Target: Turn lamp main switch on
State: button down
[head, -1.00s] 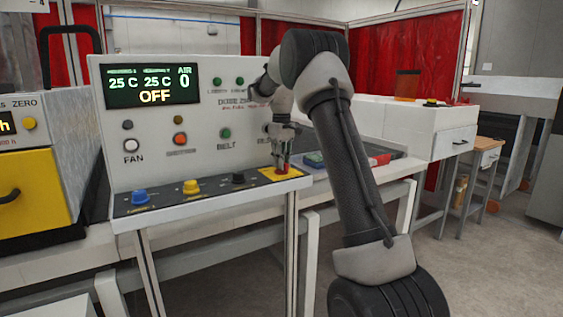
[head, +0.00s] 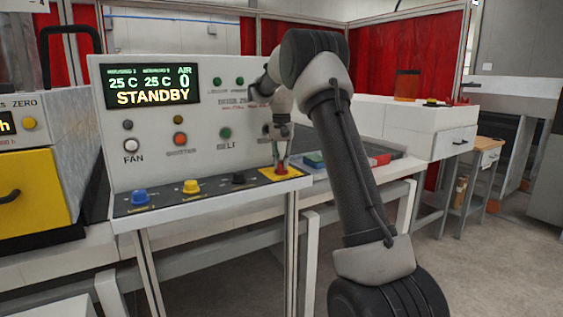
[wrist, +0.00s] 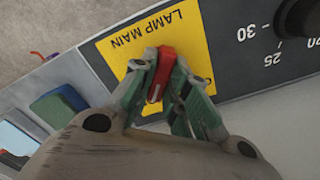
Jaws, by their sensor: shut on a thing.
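The lamp main switch is a red handle (wrist: 161,75) on a yellow plate (wrist: 115,47) lettered LAMP MAIN. In the head view the red switch (head: 282,170) sits at the right end of the panel's sloped black strip. My gripper (wrist: 160,88) is shut on the red handle, with a green-sided finger on each side of it. In the head view my gripper (head: 281,158) reaches down onto the switch from above. The display (head: 152,86) on the panel reads STANDBY, 25 C, 25 C and AIR 0. The switch's position marks are partly hidden by my fingers.
Blue (head: 140,196), yellow (head: 191,186) and black (head: 238,178) knobs stand left of the switch. A FAN button (head: 131,146) and other round buttons are on the upright panel. Green and red items lie on the conveyor right of the panel.

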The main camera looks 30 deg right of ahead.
aim_at(282, 161)
jog(key=shift+m, duration=0.7)
jog(key=c, duration=1.4)
grip_release()
jog(key=shift+r, duration=0.1)
notch_tip(282, 161, up, 12)
jog(key=shift+f, duration=0.1)
